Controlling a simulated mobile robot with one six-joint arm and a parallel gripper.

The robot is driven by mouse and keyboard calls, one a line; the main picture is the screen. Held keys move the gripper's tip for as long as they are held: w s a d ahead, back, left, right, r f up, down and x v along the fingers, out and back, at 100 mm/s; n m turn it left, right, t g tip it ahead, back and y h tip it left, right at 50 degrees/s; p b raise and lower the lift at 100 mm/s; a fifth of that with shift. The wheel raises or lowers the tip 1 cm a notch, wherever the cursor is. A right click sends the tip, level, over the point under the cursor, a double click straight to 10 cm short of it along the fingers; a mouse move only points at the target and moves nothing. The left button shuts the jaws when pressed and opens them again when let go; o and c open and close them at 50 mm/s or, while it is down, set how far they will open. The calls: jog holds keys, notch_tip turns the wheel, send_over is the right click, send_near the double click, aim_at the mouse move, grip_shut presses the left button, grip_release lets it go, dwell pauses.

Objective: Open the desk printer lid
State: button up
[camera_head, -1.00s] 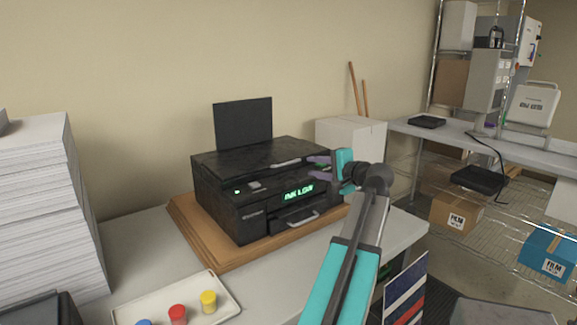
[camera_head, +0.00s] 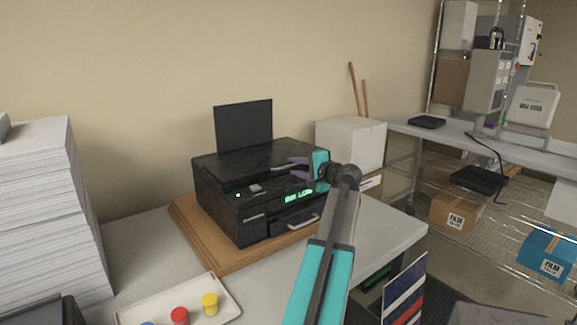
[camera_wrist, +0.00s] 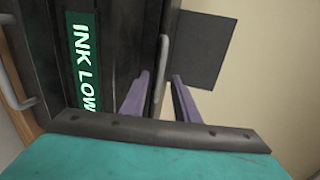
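The black desk printer (camera_head: 225,190) stands on a wooden board on the desk, its lid (camera_head: 240,160) down. Its display reads "INK LOW" and also shows in the wrist view (camera_wrist: 84,62). My gripper (camera_head: 292,168) is at the printer's front right, by the grey lid handle (camera_head: 284,168). In the wrist view the two purple fingers (camera_wrist: 160,98) are apart, with the end of the lid handle (camera_wrist: 161,70) between or just beyond them. I cannot tell whether they touch it.
A tray with coloured bottles (camera_head: 200,309) lies in front of the printer. A tall paper stack (camera_head: 45,215) stands at the left. A white box (camera_head: 350,145) is behind my gripper at the right. The wooden board (camera_head: 195,240) surrounds the printer's base.

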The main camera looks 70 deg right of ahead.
aim_at(291, 165)
jog(key=shift+p+x, duration=0.35)
jog(key=shift+x, duration=1.6)
